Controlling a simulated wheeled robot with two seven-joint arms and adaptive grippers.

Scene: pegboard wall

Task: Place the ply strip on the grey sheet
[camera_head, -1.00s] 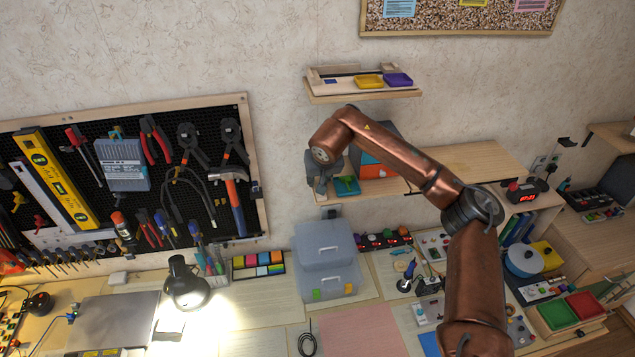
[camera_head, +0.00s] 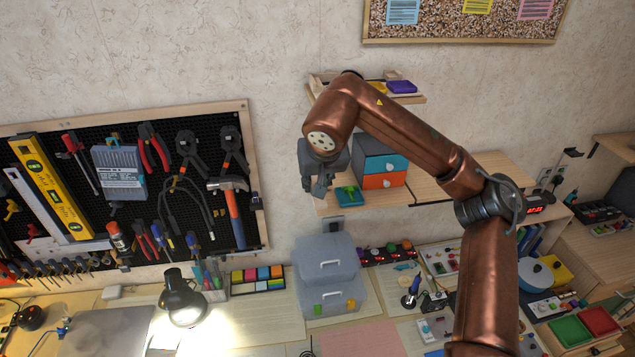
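The grey sheet (camera_head: 108,332) lies flat on the bench at the lower left, and its near part is cut off by the frame edge. I cannot pick out the ply strip with certainty; several pale wooden pieces are in view. My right gripper (camera_head: 316,187) hangs pointing down in front of the middle shelf, left of the small drawer box. Its dark fingers are small and seen at an angle, so I cannot tell whether they are apart or hold anything. My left gripper is out of view.
A lit desk lamp (camera_head: 183,299) stands right of the grey sheet. A translucent lidded box (camera_head: 328,276), the drawer box (camera_head: 385,165) and a teal tray (camera_head: 348,196) are near my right gripper. A tool pegboard (camera_head: 120,190) hangs at left; the upper shelf (camera_head: 415,99) is partly behind my arm.

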